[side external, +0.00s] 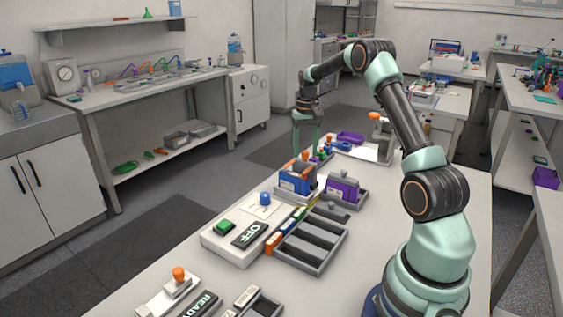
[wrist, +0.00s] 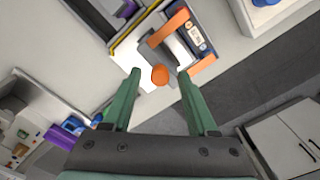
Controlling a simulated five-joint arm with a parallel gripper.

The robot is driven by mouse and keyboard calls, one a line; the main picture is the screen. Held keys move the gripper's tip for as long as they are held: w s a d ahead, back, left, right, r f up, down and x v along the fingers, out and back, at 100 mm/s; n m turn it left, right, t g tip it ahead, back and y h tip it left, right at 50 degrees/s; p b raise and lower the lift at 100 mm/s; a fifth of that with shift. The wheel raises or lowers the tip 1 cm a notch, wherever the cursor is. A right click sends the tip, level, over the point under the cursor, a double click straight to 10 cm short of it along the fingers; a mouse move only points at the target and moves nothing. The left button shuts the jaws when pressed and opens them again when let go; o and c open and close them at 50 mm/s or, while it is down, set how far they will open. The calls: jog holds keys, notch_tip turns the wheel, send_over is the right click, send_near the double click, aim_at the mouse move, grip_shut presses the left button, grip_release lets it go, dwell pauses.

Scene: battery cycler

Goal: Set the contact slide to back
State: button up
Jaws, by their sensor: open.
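My gripper (side external: 308,148) points down over the blue-bodied unit (side external: 296,183) near the middle of the bench. Its two green fingers are open and apart in the wrist view (wrist: 159,76). A round orange knob (wrist: 160,75), which looks like the contact slide's knob, shows between the fingertips, with a gap on each side. Behind it is a grey bracket and the blue unit (wrist: 199,39) with orange ends and a white label. In the side view the fingers partly hide the knob. I cannot tell the knob's height against the fingertips or the slide's exact position.
A purple unit (side external: 343,188) in a grey tray stands close to the right. A white box with a green button and an OFF sign (side external: 249,234) and a grey slotted tray (side external: 310,246) are nearer the camera. Small coloured items (side external: 340,146) lie behind my gripper.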

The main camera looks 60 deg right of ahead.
jog(key=shift+f, duration=0.25)
grip_shut()
dwell(1.4)
